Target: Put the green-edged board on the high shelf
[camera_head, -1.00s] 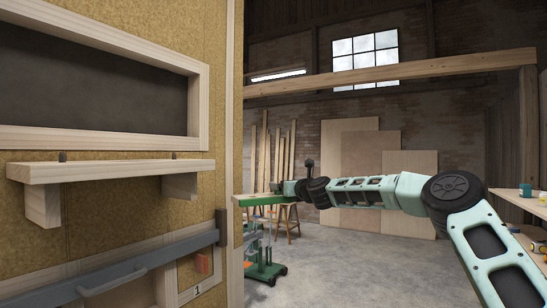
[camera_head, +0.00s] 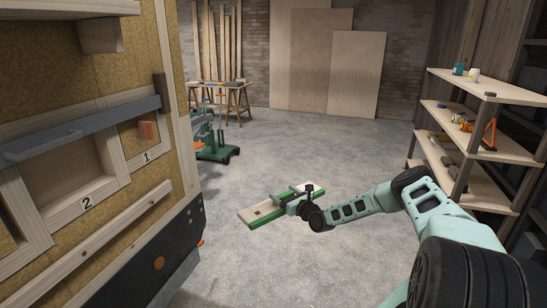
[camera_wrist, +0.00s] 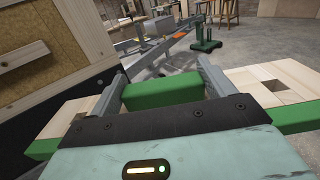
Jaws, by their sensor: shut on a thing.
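The green-edged board (camera_head: 262,210) is a pale plank with green sides and dark square cut-outs, held over the concrete floor in the middle of the head view. My gripper (camera_head: 303,201) is shut on it near its right part. In the wrist view, my gripper's two fingers (camera_wrist: 162,84) stand either side of a green part of the board. Pale ends of the board (camera_wrist: 286,76) stick out left and right. A wooden wall shelf (camera_head: 60,7) on the hut is cut off at the top left, showing its underside and a bracket; its top is hidden.
The hut wall (camera_head: 85,158) at left has a grey rail and numbered openings. A rack (camera_head: 485,88) with cups and tools stands at right, beside my arm. A green wheeled stand (camera_head: 213,150) and a trestle table (camera_head: 238,86) stand behind. Floor between is mostly clear.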

